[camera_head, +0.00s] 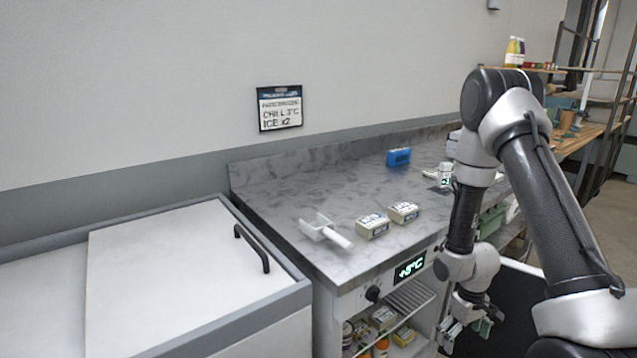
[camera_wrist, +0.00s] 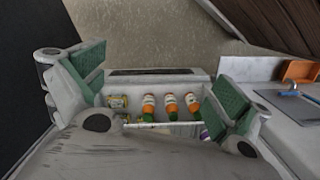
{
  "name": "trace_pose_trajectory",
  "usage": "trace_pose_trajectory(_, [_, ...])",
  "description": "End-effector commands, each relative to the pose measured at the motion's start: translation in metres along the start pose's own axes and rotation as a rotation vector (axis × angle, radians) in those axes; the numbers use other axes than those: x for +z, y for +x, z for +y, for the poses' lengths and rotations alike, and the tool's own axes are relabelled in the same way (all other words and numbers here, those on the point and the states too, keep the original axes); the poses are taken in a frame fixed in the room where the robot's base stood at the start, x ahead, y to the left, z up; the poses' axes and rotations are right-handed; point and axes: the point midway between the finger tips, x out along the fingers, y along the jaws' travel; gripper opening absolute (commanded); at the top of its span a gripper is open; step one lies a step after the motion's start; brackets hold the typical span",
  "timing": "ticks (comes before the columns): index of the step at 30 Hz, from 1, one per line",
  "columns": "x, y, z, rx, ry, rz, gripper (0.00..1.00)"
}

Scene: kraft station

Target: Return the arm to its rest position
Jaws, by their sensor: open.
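My gripper (camera_head: 468,330) hangs low at the end of my bent arm, in front of the counter and beside the open shelf compartment below it. In the wrist view my gripper (camera_wrist: 158,100) has its two green-padded fingers spread wide apart, with nothing between them at the tips. Beyond the fingers, several orange bottles with green tops (camera_wrist: 170,104) and a small yellow pack (camera_wrist: 118,102) sit inside the compartment. The wrist housing hides part of the lower wrist view.
A white chest with a handle (camera_head: 252,248) stands left. Shelves (camera_head: 590,125) stand behind my arm. A wall sign (camera_head: 280,108) hangs above.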

Motion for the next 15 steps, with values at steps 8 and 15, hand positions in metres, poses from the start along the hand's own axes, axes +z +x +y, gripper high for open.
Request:
trace_pose_trajectory(8, [0.064,-0.161,-0.005,0.036,0.180,-0.112,1.00])
trace_pose_trajectory(15, [0.126,-0.269,-0.036,0.019,0.289,-0.079,1.00])
